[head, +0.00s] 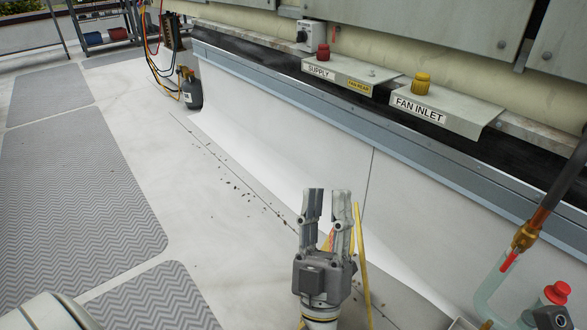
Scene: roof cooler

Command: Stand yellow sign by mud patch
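My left gripper (327,200) is in the lower middle of the head view, fingers pointing up the picture. The fingers are apart and no object shows between their tips. The yellow sign (361,250) is mostly hidden behind this gripper. A thin yellow edge shows right of the fingers, and a bit of yellow and red shows between them. I cannot tell whether the gripper touches it. The mud patch (240,190) seems to be the scatter of dark specks on the pale roof, up and left of the gripper.
A pale curb wall with a metal ledge (300,90) runs along the right. Grey walkway mats (75,185) lie on the left. A dark gas cylinder (191,90) with hoses stands at the back. A pipe (535,225) and red-capped part (557,292) are at lower right.

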